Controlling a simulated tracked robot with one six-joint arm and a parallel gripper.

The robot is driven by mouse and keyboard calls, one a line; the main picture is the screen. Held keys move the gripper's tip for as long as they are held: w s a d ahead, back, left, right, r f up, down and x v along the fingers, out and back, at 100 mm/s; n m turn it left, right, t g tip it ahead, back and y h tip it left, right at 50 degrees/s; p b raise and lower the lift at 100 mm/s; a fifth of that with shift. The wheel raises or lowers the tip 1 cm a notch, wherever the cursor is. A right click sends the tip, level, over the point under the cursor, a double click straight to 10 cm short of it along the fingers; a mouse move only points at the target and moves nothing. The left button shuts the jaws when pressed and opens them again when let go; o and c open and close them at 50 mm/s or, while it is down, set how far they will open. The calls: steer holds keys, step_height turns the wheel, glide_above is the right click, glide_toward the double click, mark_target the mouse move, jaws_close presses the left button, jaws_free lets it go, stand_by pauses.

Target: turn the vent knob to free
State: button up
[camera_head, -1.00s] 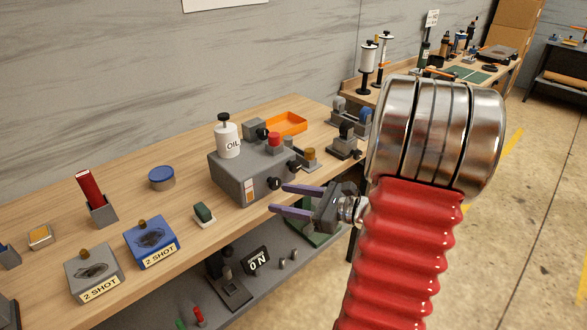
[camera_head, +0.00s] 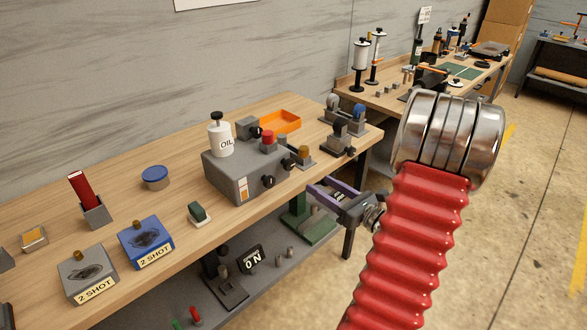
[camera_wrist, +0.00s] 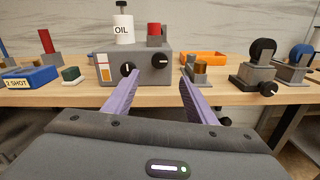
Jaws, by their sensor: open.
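A grey box (camera_head: 232,178) stands near the table's front edge, with an OIL bottle (camera_head: 221,141) and a red cap (camera_head: 267,137) on top. Its front has a left black knob (camera_wrist: 127,69) with an upright white mark and a right black knob (camera_wrist: 160,60) with a sideways mark. Both also show in the head view, the left one (camera_head: 267,181) lower than the right one (camera_head: 288,163). No label tells me which is the vent knob. My gripper (camera_head: 316,183), with purple fingers, is open and empty, in front of the box's right side and apart from both knobs.
A small block with a brown cap (camera_wrist: 201,70) stands right of the box. Farther right is a grey device with a black knob (camera_wrist: 267,89). An orange tray (camera_head: 281,122) lies behind. Blue (camera_head: 146,243) and grey (camera_head: 88,275) 2 SHOT blocks stand left. A shelf is below.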

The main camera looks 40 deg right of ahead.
mark_target(291, 166)
steer(key=w, duration=1.2)
steer(key=shift+w+a, duration=0.15)
steer(key=shift+w, duration=0.2)
steer(key=shift+c, duration=0.5)
steer(key=c, duration=0.9)
